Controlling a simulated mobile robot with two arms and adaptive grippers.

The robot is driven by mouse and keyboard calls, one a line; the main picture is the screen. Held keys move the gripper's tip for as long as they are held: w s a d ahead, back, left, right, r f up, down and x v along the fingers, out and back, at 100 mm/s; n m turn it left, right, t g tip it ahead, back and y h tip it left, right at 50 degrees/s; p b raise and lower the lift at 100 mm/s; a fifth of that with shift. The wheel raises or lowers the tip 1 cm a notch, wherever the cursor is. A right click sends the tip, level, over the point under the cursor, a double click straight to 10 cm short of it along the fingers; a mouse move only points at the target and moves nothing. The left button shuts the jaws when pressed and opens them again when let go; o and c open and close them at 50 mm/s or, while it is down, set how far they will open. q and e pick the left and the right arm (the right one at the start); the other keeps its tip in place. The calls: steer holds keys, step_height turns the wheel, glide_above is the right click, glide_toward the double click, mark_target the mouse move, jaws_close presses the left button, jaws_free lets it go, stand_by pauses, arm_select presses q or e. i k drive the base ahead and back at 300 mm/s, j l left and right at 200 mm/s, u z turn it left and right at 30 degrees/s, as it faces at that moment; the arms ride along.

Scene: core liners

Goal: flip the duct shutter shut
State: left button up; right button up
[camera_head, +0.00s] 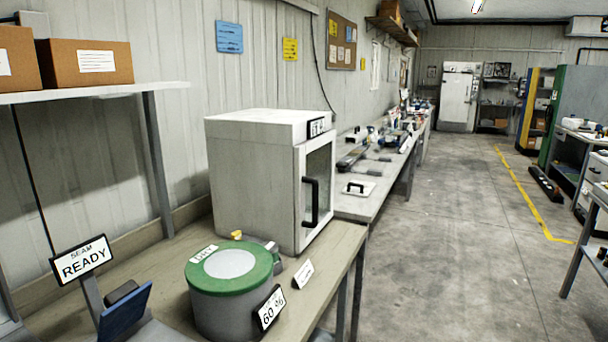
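I cannot pick out a duct shutter with certainty in the head view. Neither of my grippers shows in this view. A grey drum (232,308) with a green lid (206,282) stands on the near bench, with a "DRY" label on the lid and a "60 %" sign at its front. A small yellow part (237,235) sticks up behind the lid; its use is unclear. A white cabinet (250,165) with a shut glass door and black handle stands behind the drum.
A "SEAM READY" sign (82,260) and a blue panel (125,312) are at the lower left. A shelf (95,94) with cardboard boxes (85,62) hangs above. A farther bench (376,205) holds many small items. The concrete floor (440,260) to the right is clear.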

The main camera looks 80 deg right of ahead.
mark_target(237, 234)
steer(key=z, duration=2.45)
steer(key=i+l+z, duration=0.7)
steer(key=i, duration=0.15)
steer(key=k+j, duration=0.05)
